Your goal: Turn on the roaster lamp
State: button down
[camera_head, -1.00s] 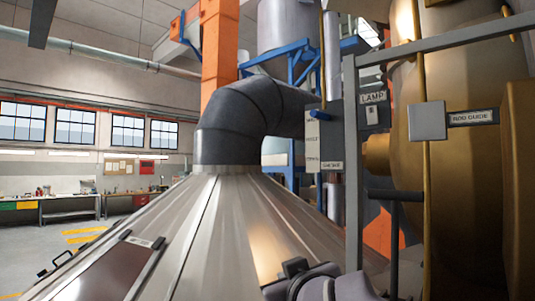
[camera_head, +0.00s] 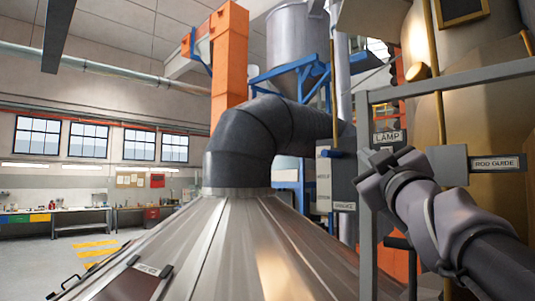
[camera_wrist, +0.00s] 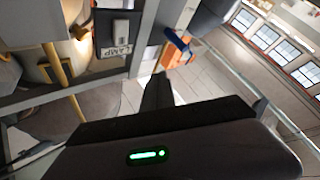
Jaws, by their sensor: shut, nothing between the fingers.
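The LAMP label (camera_head: 387,137) is on a dark box by the grey metal frame at the right in the head view. The wrist view shows the same label (camera_wrist: 115,51) and a small light-grey switch (camera_wrist: 121,27) on a dark plate. In the head view my gripper (camera_head: 372,172) is just below the label and covers the switch area. In the wrist view my gripper (camera_wrist: 158,88) is shut and empty, below and right of the switch, apart from it in the picture. I cannot tell the switch's position.
A grey frame (camera_head: 366,225) stands beside the box. A ROD GUIDE plate (camera_head: 497,163) and brass-coloured machine body are at the right. A ribbed metal cone (camera_head: 215,245) fills the lower middle, with a dark bent duct (camera_head: 240,140) above. Open floor lies at the left.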

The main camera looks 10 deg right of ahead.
jog(key=shift+a, duration=0.15)
jog(key=w+d+r+p, duration=0.1)
jog(key=w+d+p, duration=0.4)
jog(key=d, duration=0.2)
jog(key=shift+w+r, duration=0.2)
jog(key=shift+p, duration=0.3)
dwell(1.6)
jog(key=shift+w+d, duration=0.3)
jog(key=shift+d, duration=0.05)
jog(key=shift+w+d+r+p, duration=0.1)
jog(key=shift+w+d+p, duration=0.15)
jog(key=shift+p, duration=0.1)
dwell(0.7)
jog(key=shift+s+a, duration=0.1)
jog(key=shift+s, duration=0.05)
jog(key=shift+s+a+b, duration=0.45)
jog(key=shift+a+b, duration=0.15)
